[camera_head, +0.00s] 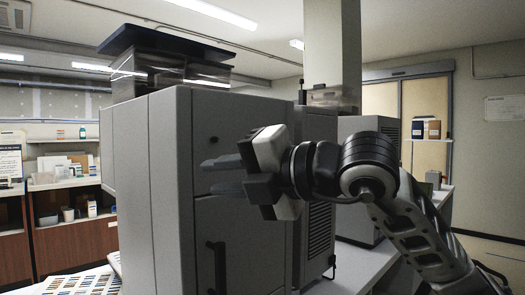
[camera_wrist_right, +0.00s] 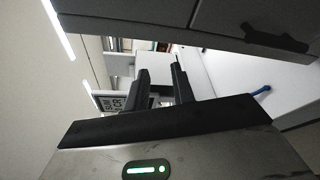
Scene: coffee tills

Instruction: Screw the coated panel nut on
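My right gripper (camera_head: 214,175) is in front of the near grey face of a large machine (camera_head: 150,190), with its fingers pointing left in the head view. The two fingers stand apart, and the right wrist view (camera_wrist_right: 159,68) shows a gap with nothing held in it. A small dark round spot (camera_head: 213,139) is on the machine's face just above the fingers; I cannot tell if it is a stud, a hole or a nut. I cannot make out the coated panel nut in either view. My left gripper is not in view.
A dark vertical handle (camera_head: 217,266) sticks out from the machine's face below the gripper. A clear hopper (camera_head: 165,73) sits on top. A second grey machine (camera_head: 372,128) stands behind at right. A white counter (camera_head: 345,268) lies below. A blue object (camera_wrist_right: 262,91) shows in the wrist view.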

